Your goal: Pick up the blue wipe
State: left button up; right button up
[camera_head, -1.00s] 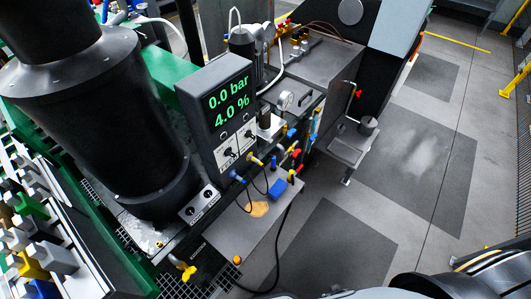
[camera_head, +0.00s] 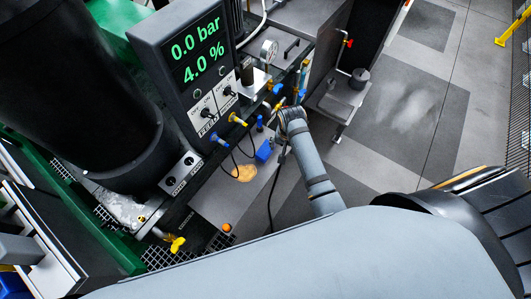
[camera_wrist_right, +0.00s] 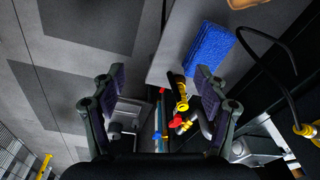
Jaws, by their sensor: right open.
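The blue wipe (camera_head: 264,151) lies on a grey shelf (camera_head: 212,199) below the display panel. In the right wrist view the wipe (camera_wrist_right: 209,52) is a flat, textured blue block on the grey surface, beyond the right-hand finger. My right gripper (camera_wrist_right: 160,85) is open and empty, its two fingers spread apart, and the wipe is outside the gap between them. In the head view my right arm reaches in from the lower right, its wrist just right of the wipe; its fingertips are hard to make out there. My left gripper is not in view.
A display panel (camera_head: 193,55) reading 0.0 bar and 4.0 % stands above the shelf. An orange-brown patch (camera_head: 240,173) is beside the wipe. Dark cables hang near it. Yellow, red and blue valve handles (camera_wrist_right: 181,122) show between my right fingers.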

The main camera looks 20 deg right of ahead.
jog(key=w+a+r+m+g, duration=0.1)
jog(key=w+a+r+m, duration=0.15)
jog(key=w+a, duration=0.3)
send_over(265, 149)
jog(key=shift+m, duration=0.35)
jog(key=f, duration=0.5)
jog(key=shift+w+f, duration=0.25)
jog(key=shift+f, duration=0.05)
jog(key=f, duration=0.5)
jog(key=shift+s+d+f, duration=0.1)
jog(key=shift+s+f, duration=0.05)
jog(key=shift+s, duration=0.05)
jog(key=c, duration=1.2)
jog(key=shift+c, duration=0.2)
